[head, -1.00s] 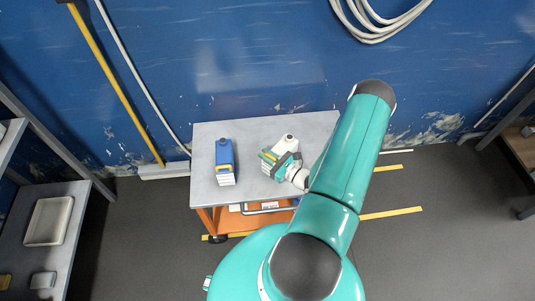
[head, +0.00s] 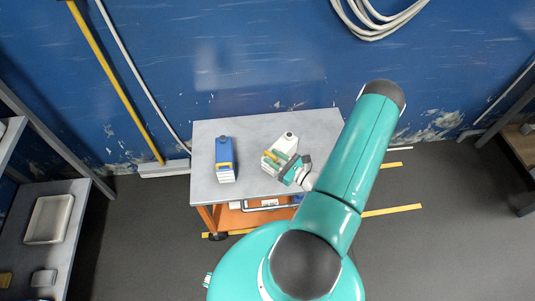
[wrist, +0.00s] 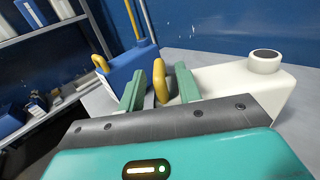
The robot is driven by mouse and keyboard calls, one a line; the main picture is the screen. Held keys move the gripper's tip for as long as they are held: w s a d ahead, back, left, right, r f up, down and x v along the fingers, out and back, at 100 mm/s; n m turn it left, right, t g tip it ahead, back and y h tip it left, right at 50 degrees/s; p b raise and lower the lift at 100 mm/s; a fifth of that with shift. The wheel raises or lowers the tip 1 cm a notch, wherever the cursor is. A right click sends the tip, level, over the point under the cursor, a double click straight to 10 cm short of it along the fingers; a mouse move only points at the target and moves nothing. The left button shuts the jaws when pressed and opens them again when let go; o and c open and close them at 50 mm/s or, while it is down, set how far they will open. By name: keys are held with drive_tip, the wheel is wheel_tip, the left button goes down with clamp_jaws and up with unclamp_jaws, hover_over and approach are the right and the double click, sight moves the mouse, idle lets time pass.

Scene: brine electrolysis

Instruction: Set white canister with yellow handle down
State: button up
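The white canister (head: 289,144) with its yellow handle (head: 274,157) stands upright on the grey top of a cart (head: 255,130). In the wrist view the canister (wrist: 240,80) fills the right side, with its dark cap at top. My gripper (head: 291,168) is at the handle side of the canister. In the wrist view its two green fingers (wrist: 160,88) are spread, and the yellow handle (wrist: 160,80) shows between them with gaps on both sides. Whether a finger still touches the handle cannot be told.
A blue canister (head: 224,155) with a yellow handle stands on the cart to the left of the white one. Bare cart top lies between them. A blue wall (head: 240,60) is behind. A shelf with a white tray (head: 49,219) is at far left.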

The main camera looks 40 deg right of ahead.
drive_tip(key=s+d, duration=0.2)
drive_tip(key=s, duration=0.6)
drive_tip(key=w+a+r+n+g+y, duration=0.4)
drive_tip(key=a+r+n+g, duration=0.4)
drive_tip(key=r, duration=0.3)
drive_tip(key=w+a+r+n+g+y, duration=0.35)
drive_tip(key=a+r+n+g, duration=0.25)
drive_tip(key=a+r+n, duration=0.35)
drive_tip(key=s+a+r+n+h, duration=0.2)
drive_tip(key=a+r+n+h, duration=0.1)
drive_tip(key=r+n, duration=0.2)
drive_tip(key=s+a+r+n+t+h, duration=0.1)
drive_tip(key=s+a+r+n+h, duration=0.2)
drive_tip(key=r+n, duration=0.3)
drive_tip(key=s+a+r+n+t+h, duration=0.1)
drive_tip(key=a+r+n+h, duration=0.3)
drive_tip(key=r, duration=0.7)
drive_tip(key=shift+s+a+r+n+h, duration=0.25)
drive_tip(key=shift+s+n+h, duration=0.2)
drive_tip(key=shift+s+n, duration=0.25)
